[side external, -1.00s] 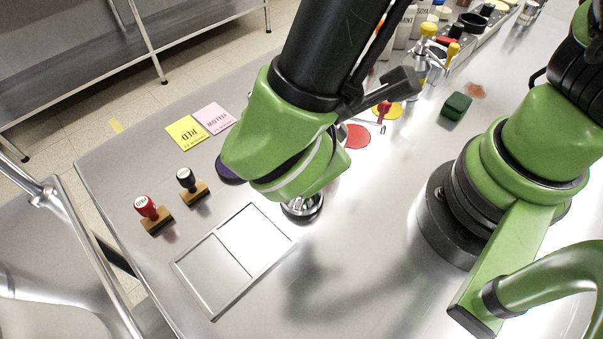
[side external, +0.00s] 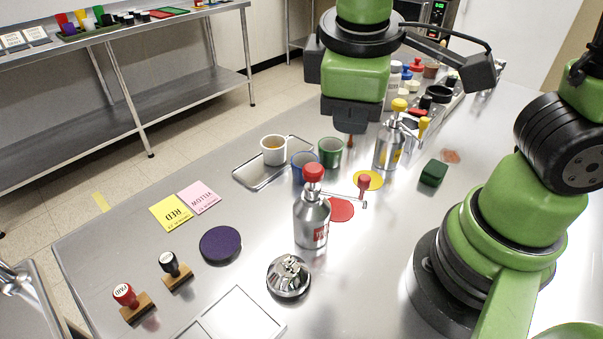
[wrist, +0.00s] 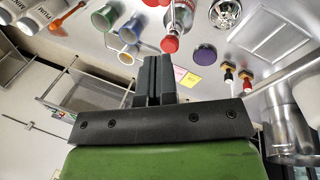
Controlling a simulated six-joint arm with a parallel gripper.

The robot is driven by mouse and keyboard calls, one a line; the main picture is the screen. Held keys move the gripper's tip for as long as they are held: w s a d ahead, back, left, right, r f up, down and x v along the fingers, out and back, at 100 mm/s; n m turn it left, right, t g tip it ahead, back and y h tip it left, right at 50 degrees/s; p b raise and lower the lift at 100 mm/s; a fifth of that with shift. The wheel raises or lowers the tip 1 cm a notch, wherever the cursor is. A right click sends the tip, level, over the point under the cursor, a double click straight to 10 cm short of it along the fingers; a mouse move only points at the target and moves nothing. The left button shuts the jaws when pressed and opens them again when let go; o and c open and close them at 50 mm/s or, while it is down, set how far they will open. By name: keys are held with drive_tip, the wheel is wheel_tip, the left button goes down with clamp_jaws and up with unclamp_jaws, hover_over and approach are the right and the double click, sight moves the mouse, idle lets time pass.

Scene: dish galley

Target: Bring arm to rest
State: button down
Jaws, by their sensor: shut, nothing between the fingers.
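My arm is raised over the back part of the steel counter (side external: 365,285). My gripper (side external: 350,130) points down, with nothing seen in it. In the wrist view its dark fingers (wrist: 155,78) are together. In the side view a steel bottle with a red top (side external: 312,215) stands in front of and below the gripper. Green (side external: 330,152) and blue (side external: 304,166) cups stand below it to the left. The gripper looks clear of them all.
A white cup (side external: 273,150) stands at a metal tray (side external: 256,177). A yellow-topped bottle (side external: 388,148), a green block (side external: 433,173) and several containers line the back right. Two stamps (side external: 130,300) (side external: 176,272), a purple disc (side external: 220,244) and a chrome domed item (side external: 289,277) lie nearer.

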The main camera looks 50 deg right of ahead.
drive_tip(key=s+d+r+m+t+y, duration=0.4)
drive_tip(key=r+m, duration=0.3)
drive_tip(key=m, duration=0.2)
drive_tip(key=shift+s+d+r+m+t+y, duration=0.35)
drive_tip(key=shift+s+t, duration=0.3)
drive_tip(key=shift+t, duration=0.15)
